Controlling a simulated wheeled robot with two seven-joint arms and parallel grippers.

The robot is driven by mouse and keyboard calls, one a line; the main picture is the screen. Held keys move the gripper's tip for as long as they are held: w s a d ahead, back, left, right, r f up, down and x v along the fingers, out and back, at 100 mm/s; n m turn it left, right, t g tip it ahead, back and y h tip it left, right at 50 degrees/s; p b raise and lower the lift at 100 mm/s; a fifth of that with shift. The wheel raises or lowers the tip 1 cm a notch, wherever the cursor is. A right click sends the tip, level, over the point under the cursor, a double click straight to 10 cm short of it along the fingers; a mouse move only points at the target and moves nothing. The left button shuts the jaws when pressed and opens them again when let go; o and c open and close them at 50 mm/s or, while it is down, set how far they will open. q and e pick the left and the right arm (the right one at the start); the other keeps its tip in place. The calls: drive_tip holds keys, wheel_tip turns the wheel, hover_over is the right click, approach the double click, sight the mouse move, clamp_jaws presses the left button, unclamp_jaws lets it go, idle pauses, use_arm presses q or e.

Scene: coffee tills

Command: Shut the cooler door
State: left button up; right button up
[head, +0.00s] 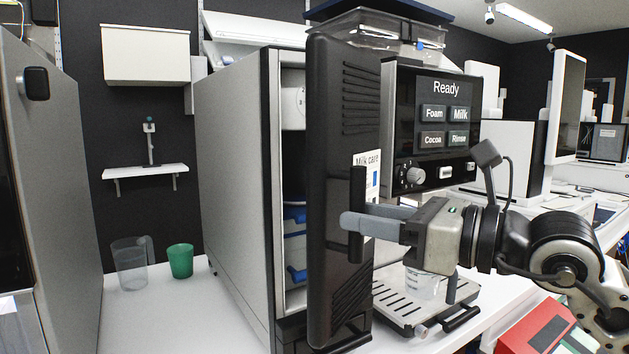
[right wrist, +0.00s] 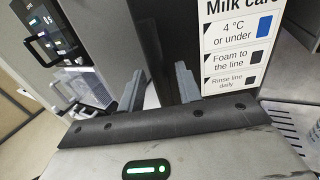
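The cooler (head: 235,165) stands on the white counter, with its black door (head: 335,120) standing ajar. A gap at the door's left shows the inside, with white and blue things. The door carries a black upright handle (head: 357,185) and a white "Milk care" label (head: 371,175), which also shows in the right wrist view (right wrist: 232,30). My right gripper (head: 365,220) is at the handle, one finger across its near side. In the right wrist view the two fingers (right wrist: 160,85) are apart, with a dark strip between them. My left gripper is not in view.
A coffee machine (head: 432,125) reading "Ready" stands right behind the door, with a cup (head: 422,283) on its drip tray (head: 395,300). A clear jug (head: 130,265) and a green cup (head: 181,261) stand left of the cooler. A red card terminal (head: 535,335) is front right.

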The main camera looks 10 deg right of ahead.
sight(332, 214)
drive_tip(key=shift+w+a, duration=0.3)
drive_tip(key=shift+a, duration=0.05)
drive_tip(key=shift+c, duration=0.9)
clamp_jaws()
drive_tip(key=shift+a, duration=0.1)
drive_tip(key=shift+p+x, duration=0.75)
drive_tip(key=shift+x, duration=1.25)
drive_tip(key=shift+s+a+f, duration=0.1)
drive_tip(key=shift+a+f, duration=0.05)
drive_tip(key=shift+p+x, duration=0.35)
drive_tip(key=shift+x, duration=1.5)
drive_tip(key=shift+o, duration=1.8)
unclamp_jaws()
drive_tip(key=shift+w+f, duration=0.1)
drive_tip(key=shift+w, duration=0.15)
